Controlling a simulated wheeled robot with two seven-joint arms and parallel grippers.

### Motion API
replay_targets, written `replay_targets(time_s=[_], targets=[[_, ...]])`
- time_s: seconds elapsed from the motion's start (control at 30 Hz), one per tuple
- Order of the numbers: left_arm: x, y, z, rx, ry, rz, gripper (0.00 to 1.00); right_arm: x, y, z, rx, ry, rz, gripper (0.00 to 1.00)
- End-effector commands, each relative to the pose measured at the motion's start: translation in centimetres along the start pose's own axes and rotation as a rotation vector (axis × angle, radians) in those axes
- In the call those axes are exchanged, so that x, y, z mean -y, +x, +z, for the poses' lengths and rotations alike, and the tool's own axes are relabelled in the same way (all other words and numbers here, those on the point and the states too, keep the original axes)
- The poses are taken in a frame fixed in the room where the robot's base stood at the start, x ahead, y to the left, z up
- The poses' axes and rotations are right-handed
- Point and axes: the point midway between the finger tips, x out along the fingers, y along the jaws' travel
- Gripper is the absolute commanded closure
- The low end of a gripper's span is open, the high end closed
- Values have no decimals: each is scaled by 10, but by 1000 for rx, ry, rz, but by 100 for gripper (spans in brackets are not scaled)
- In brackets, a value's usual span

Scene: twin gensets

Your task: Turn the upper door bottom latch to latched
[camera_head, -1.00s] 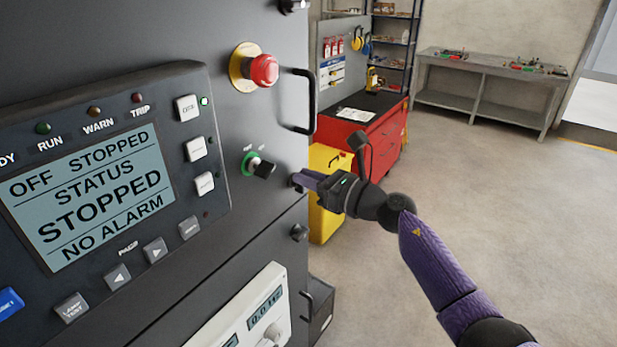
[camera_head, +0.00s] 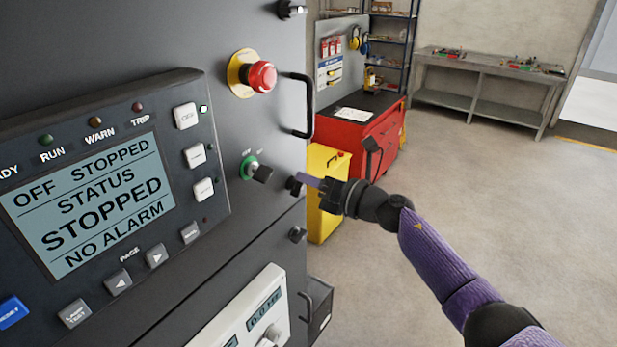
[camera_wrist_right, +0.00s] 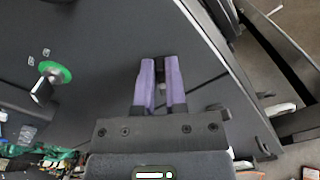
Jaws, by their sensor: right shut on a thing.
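The upper door bottom latch (camera_head: 293,186) is a small dark knob near the right edge of the black upper door (camera_head: 225,130), below the black door handle. My right gripper (camera_head: 303,182) reaches it from the right. In the right wrist view its two purple fingers (camera_wrist_right: 160,82) are shut on the dark latch (camera_wrist_right: 161,66), which shows between the tips. The fingers partly hide the latch, so I cannot tell its exact angle. My left gripper is not in view.
A green-ringed key switch (camera_head: 256,169) sits just left of the latch. A red emergency stop (camera_head: 262,77) and a black handle (camera_head: 301,105) are above. Another latch (camera_head: 298,234) is below. Floor at right is clear.

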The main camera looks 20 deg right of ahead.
Motion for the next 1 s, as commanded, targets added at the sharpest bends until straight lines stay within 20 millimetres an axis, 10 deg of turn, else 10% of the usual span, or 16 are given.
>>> replay_targets(time_s=[1.0], targets=[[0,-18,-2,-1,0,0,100,15,0,-7,-1,845,-2,100]])
